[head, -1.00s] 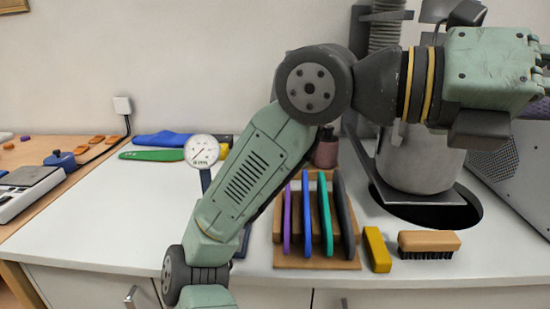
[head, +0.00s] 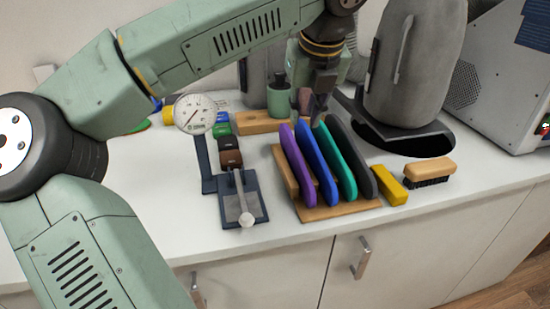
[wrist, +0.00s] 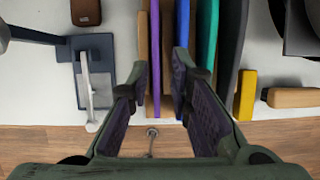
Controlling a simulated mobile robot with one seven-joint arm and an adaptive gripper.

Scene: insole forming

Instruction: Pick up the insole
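Several insoles stand upright side by side in a wooden rack (head: 340,210): purple (head: 297,168), blue (head: 317,165), teal (head: 337,160) and dark grey (head: 352,157). In the head view my gripper (head: 318,108) points down at the far end of the rack, close to the tops of the blue and teal insoles. In the wrist view my gripper (wrist: 160,62) is open and empty. There the purple insole (wrist: 155,45) shows between the fingertips, with the blue (wrist: 182,18), teal (wrist: 207,40) and dark grey (wrist: 229,45) ones to the right. I cannot tell the fingertips' height above them.
A dial gauge (head: 194,114) on a dark stand is left of the rack. A yellow block (head: 391,190) and a brush (head: 430,170) lie right of it. A large grey cylinder (head: 415,65) stands behind. Bottles (head: 279,98) stand behind the rack.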

